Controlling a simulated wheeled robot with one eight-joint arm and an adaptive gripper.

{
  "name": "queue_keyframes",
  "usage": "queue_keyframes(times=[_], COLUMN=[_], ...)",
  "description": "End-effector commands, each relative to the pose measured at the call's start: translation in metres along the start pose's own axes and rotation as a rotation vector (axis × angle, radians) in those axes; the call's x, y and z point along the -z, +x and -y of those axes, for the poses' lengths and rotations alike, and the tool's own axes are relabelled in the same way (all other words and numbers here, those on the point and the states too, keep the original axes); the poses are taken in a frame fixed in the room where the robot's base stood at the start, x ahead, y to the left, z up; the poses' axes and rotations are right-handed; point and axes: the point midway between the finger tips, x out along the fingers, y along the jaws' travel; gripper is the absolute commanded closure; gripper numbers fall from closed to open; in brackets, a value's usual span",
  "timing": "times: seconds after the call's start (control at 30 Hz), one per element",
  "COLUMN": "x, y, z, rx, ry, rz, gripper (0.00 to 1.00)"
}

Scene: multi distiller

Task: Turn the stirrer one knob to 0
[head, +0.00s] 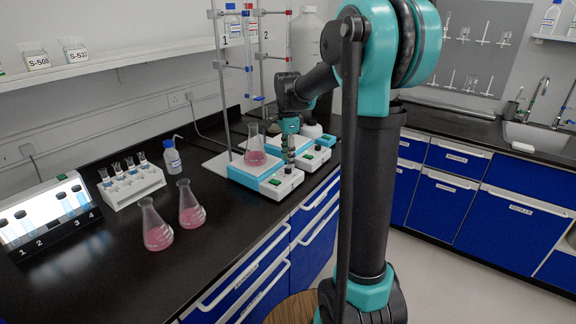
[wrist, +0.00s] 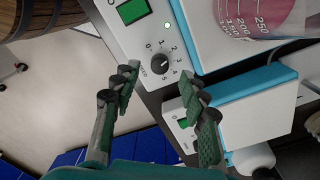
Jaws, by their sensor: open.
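Stirrer one (head: 250,172) is a white and light-blue unit on the black bench, with a flask of pink liquid on its plate. It also shows at the top of the wrist view (wrist: 205,38). Its black round knob (wrist: 160,64) sits on the white front panel inside a printed 0 to 5 scale. I cannot tell surely which number it points at. My gripper (wrist: 159,84) is open and empty, its green-padded fingertips either side of the knob and apart from it. In the head view my gripper (head: 289,152) points down over the panel and partly hides it.
A second stirrer (wrist: 245,108) stands close beside the first. Metal stands (head: 222,75) with glass columns rise behind. Two loose flasks (head: 157,225) (head: 191,205), a vial rack (head: 133,185) and a bottle (head: 172,158) stand to the left. Bare bench lies in front of the flasks.

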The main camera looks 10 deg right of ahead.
Motion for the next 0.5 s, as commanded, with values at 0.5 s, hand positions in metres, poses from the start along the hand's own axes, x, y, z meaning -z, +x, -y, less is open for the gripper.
queue_keyframes(times=[0.5], x=[0.000], y=[0.034], z=[0.000], rx=[0.000], ry=[0.000], rz=[0.000], gripper=[0.56])
